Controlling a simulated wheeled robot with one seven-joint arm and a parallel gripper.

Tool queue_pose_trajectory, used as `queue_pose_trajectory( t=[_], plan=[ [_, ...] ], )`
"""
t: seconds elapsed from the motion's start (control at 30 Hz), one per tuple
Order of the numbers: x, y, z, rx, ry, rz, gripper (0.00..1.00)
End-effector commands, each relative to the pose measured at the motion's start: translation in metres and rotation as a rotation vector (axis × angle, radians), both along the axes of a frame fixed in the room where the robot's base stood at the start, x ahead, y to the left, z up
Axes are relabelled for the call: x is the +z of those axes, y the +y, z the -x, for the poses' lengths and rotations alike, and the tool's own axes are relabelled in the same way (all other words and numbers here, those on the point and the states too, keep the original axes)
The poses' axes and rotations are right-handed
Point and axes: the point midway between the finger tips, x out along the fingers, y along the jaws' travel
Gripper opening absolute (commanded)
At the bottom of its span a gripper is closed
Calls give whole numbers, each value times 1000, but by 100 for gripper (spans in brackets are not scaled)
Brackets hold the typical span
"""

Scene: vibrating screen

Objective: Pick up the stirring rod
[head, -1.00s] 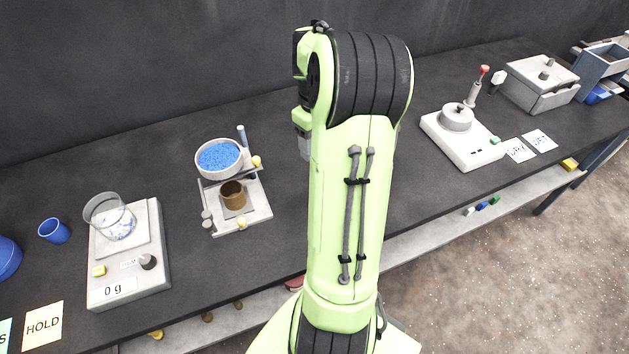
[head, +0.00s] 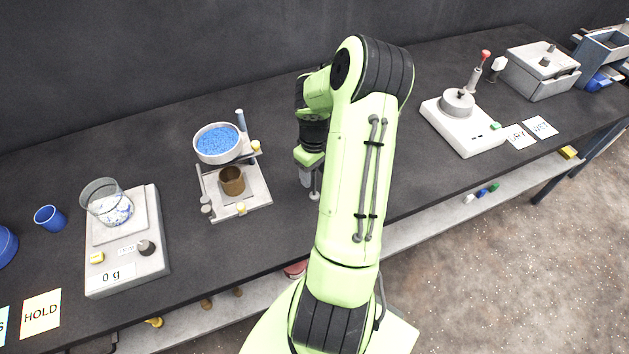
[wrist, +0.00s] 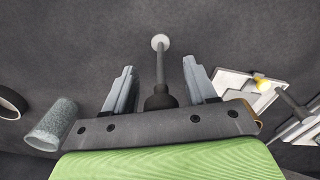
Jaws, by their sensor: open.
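The stirring rod appears to be the thin grey rod (wrist: 161,62) with a pale round end and a dark bulb-shaped part, seen in the wrist view. It runs between the two fingers of my gripper (wrist: 158,72), with a gap to each finger. My gripper is open and holds nothing. In the head view my gripper (head: 306,178) hangs low over the table, right of the sieve stand, partly hidden by my arm. A small grey stem with a round end (head: 315,194) shows beside it, probably the same rod.
The stand with a bowl of blue grains (head: 218,141) is left of my gripper. A speckled cylinder (wrist: 54,124) and a dark ring (wrist: 12,101) lie nearby in the wrist view. A scale (head: 127,262) stands left; a white device (head: 466,136) stands right.

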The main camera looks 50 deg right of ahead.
Motion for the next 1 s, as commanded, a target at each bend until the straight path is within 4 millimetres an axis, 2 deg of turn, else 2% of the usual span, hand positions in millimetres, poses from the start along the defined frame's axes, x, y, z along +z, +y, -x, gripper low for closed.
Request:
queue_pose_trajectory(
  t=[0.1, 0.47, 0.67, 0.77, 0.87, 1.0],
  plan=[
    [1, 0, 0, 0, 0, 1, 56],
    [1, 0, 0, 0, 0, 1, 1],
    [1, 0, 0, 0, -1, 1, 0],
    [9, -1, 0, 0, -1, 4, 0],
    [30, -1, -1, 1, -3, 7, 0],
    [67, -1, -1, 0, -3, 8, 0]
  ],
)
